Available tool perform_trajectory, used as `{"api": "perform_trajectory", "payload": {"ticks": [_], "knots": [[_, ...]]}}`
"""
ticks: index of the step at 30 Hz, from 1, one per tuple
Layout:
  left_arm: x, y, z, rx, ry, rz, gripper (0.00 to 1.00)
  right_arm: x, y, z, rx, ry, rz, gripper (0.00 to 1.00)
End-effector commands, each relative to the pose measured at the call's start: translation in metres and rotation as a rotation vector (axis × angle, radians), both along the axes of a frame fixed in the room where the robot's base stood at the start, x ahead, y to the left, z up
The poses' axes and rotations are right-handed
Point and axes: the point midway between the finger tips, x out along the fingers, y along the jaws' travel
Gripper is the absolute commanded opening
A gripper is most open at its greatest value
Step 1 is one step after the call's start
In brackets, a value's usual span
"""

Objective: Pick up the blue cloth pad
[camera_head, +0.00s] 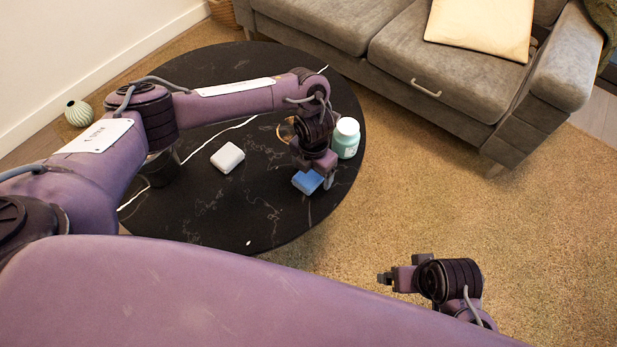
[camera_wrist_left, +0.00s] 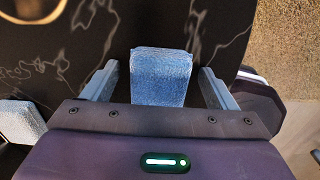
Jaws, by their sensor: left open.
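The blue cloth pad (camera_head: 307,181) lies on the black marble table (camera_head: 230,215), near its right edge. My left gripper (camera_head: 316,178) is over the pad. In the left wrist view the pad (camera_wrist_left: 161,77) shows between the two fingers of the left gripper (camera_wrist_left: 158,88), with a gap on each side. The left gripper is open and holds nothing. My right gripper (camera_head: 386,278) is at the lower right over the rug, away from the table. Its finger opening is too small to judge.
A mint-green jar with a white lid (camera_head: 345,139) stands close to the right of the left gripper. A white pad (camera_head: 227,157) lies to the left on the table. A dark cup (camera_head: 158,170) stands farther left. A grey sofa (camera_head: 440,75) is behind; the rug (camera_head: 530,220) is clear at right.

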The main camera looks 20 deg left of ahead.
Motion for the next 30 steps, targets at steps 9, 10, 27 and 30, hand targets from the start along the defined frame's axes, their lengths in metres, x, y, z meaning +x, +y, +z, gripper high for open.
{"api": "perform_trajectory", "payload": {"ticks": [9,10,27,30], "knots": [[0.000,0.000,0.001,0.000,0.000,-0.001,0.58,0.001,0.000,0.000,-0.002,0.000,0.002,0.93],[0.000,0.000,0.001,0.000,0.000,-0.001,0.54,0.001,0.000,-0.001,-0.002,0.000,0.002,0.93],[0.000,0.000,0.010,-0.002,-0.001,-0.001,0.32,0.001,0.000,0.002,0.002,0.008,-0.008,0.93],[0.001,0.000,0.021,-0.001,-0.002,-0.001,0.32,-0.001,-0.002,0.004,-0.004,0.021,-0.013,0.93]]}}
